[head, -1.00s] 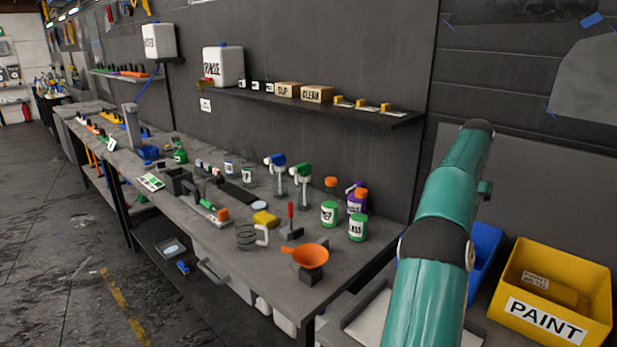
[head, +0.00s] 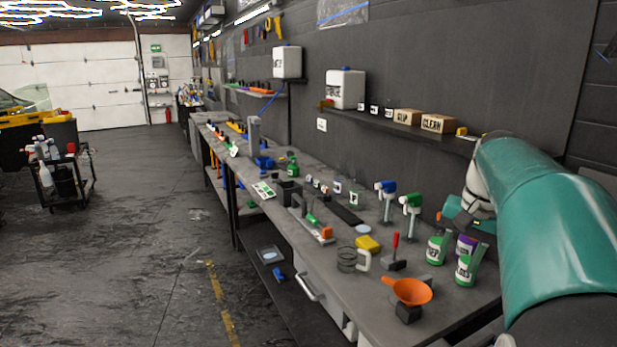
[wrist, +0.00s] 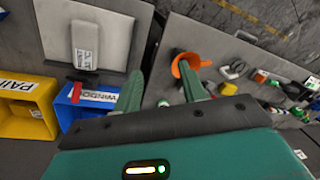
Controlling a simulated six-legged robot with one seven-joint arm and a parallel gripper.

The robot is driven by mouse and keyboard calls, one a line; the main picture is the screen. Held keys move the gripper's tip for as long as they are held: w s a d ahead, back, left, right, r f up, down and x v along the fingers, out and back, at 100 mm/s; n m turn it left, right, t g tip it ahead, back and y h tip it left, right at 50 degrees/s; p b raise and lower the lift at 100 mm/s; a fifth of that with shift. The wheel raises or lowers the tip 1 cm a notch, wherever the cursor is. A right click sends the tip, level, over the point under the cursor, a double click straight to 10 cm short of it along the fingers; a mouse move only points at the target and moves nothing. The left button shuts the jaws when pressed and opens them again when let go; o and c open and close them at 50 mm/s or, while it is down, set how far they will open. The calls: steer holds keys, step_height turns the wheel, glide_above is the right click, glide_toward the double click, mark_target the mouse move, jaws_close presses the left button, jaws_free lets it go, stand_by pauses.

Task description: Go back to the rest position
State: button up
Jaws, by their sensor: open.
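My gripper (wrist: 163,95) shows in the wrist view with its two green fingers spread apart and nothing between them. It hangs above the bench area, between a blue bin (wrist: 75,112) on the left and an orange funnel (wrist: 186,66) on the right. In the head view my teal arm crosses the right side, over the near right end of the workbench (head: 345,305). The gripper's fingers are not clear in the head view.
The bench holds the funnel (head: 411,291), green-labelled bottles (head: 466,270), spray bottles and tools. A shelf (head: 400,127) with boxes is above. A yellow bin (wrist: 28,108) stands beside the blue one. The floor (head: 130,230) left of the bench is clear up to a cart (head: 62,180).

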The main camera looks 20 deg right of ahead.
steer(key=s+a+f+n+t, duration=0.25)
steer(key=a+n, duration=0.25)
steer(key=a, duration=1.2)
steer(key=s+a+f+n, duration=0.2)
steer(key=s+a+f, duration=0.1)
steer(key=s+a, duration=0.1)
steer(key=s+a+f+n+t, duration=0.1)
steer(key=s+a+f+n, duration=0.2)
steer(key=a, duration=0.4)
steer(key=shift+s+a+f+h, duration=0.2)
steer(key=shift+s+f+h, duration=0.15)
steer(key=shift+f, duration=0.4)
steer(key=shift+s+t, duration=0.1)
steer(key=shift+t, duration=0.15)
steer(key=shift+c, duration=0.5)
steer(key=shift+d, duration=0.1)
